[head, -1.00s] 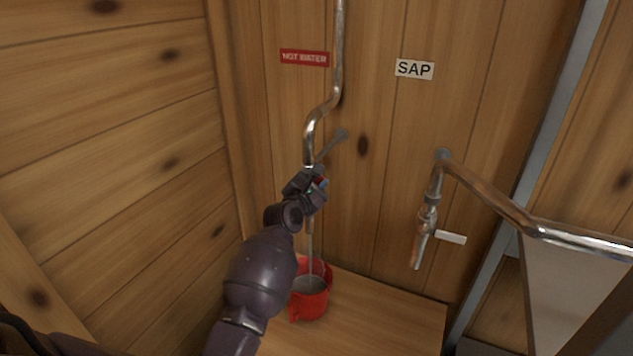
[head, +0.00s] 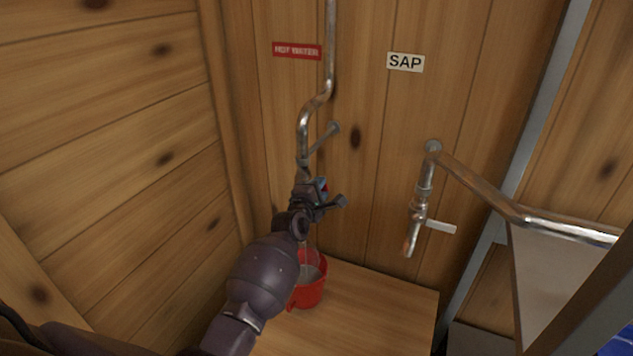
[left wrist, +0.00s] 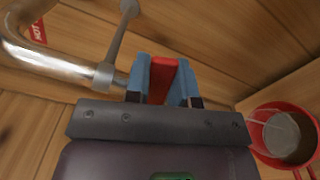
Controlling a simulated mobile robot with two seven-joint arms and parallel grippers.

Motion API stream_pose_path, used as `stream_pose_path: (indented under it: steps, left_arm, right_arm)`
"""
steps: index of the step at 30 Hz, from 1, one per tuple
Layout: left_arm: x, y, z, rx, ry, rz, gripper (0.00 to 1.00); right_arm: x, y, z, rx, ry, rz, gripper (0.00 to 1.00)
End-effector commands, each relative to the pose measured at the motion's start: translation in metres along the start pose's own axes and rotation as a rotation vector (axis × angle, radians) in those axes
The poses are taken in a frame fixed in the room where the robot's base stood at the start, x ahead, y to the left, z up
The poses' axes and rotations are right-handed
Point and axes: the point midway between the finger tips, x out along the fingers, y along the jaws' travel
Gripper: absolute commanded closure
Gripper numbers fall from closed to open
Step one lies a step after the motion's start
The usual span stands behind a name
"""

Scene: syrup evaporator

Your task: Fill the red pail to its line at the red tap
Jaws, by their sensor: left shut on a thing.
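The red pail (head: 310,293) stands upright on the wooden shelf under the hot water pipe. It also shows at the right of the left wrist view (left wrist: 257,137). A thin, clear stream (head: 311,256) falls into it, and greyish liquid (left wrist: 283,135) covers its inside. I cannot make out a fill line. My left gripper (head: 322,190) is shut on the red tap handle (left wrist: 161,80), which sits between the blue fingertips in the left wrist view. The gripper and wrist hide most of the tap body. My right gripper is out of view.
The hot water pipe (head: 331,50) comes down the back wall beside a red HOT WATER sign (head: 297,50). To the right is the sap tap (head: 417,215) with a white lever, under a SAP sign (head: 405,62). The shelf (head: 380,305) is clear right of the pail.

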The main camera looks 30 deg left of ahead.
Motion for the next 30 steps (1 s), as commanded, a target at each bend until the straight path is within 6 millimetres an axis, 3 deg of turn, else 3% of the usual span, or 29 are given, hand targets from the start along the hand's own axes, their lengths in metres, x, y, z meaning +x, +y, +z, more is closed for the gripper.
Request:
stream_pose_path:
  steps: [12, 30]
  left_arm:
    - [0.0, -0.018, -0.002, 0.244, 0.0, -0.002, 1.0]
    - [0.0, -0.022, -0.003, 0.305, 0.0, -0.003, 1.0]
  right_arm:
    - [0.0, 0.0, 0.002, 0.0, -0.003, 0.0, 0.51]
    - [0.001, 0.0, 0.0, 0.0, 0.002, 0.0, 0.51]
